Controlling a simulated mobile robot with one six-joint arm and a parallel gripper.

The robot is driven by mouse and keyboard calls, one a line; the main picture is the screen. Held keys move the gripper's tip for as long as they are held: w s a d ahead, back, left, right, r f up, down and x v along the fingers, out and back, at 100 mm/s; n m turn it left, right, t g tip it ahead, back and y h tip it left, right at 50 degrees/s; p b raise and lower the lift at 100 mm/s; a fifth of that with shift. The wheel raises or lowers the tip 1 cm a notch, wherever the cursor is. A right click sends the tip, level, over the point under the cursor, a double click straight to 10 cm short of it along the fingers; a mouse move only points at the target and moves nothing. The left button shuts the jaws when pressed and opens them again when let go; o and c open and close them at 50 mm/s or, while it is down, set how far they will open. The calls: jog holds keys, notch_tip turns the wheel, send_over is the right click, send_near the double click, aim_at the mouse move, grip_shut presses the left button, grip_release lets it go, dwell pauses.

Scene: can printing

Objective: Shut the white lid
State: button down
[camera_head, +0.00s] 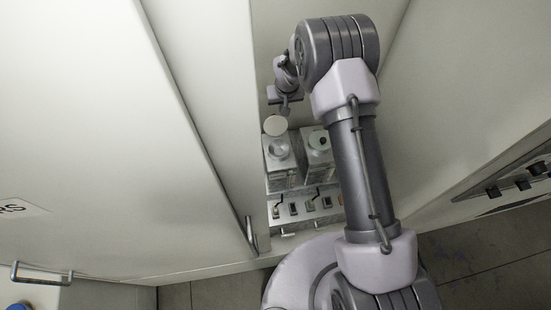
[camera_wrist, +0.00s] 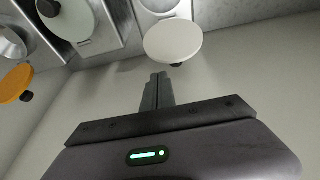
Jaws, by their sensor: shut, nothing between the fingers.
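The white lid (camera_head: 276,125) is a round disc standing open at the far side of a metal container (camera_head: 280,172). The container's round mouth (camera_head: 279,149) is uncovered. In the wrist view the white lid (camera_wrist: 173,41) is near the top middle, with a small dark piece at its lower edge. My gripper (camera_head: 284,108) is behind the lid in the head view. In the wrist view my gripper's fingertips (camera_wrist: 159,76) are together and empty, just below the lid's lower edge. Any contact with the lid cannot be told.
An orange lid (camera_wrist: 15,83) stands open at the left of the wrist view. A row of switches (camera_head: 305,205) is at the front. Pale cabinet walls (camera_head: 215,100) closely flank the narrow bay.

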notch_tip(320, 180, down, 3)
jog(key=b, duration=0.4)
jog(key=shift+f, duration=0.2)
jog(key=shift+s, duration=0.1)
jog(key=shift+s+d+b, duration=0.2)
jog(key=shift+s, duration=0.8)
jog(key=shift+s+d+b, duration=0.2)
jog(key=shift+s, duration=0.75)
jog(key=shift+s+d+b, duration=0.2)
jog(key=shift+s, duration=0.8)
notch_tip(320, 180, up, 8)
jog(key=p, duration=0.3)
jog(key=shift+p, duration=0.3)
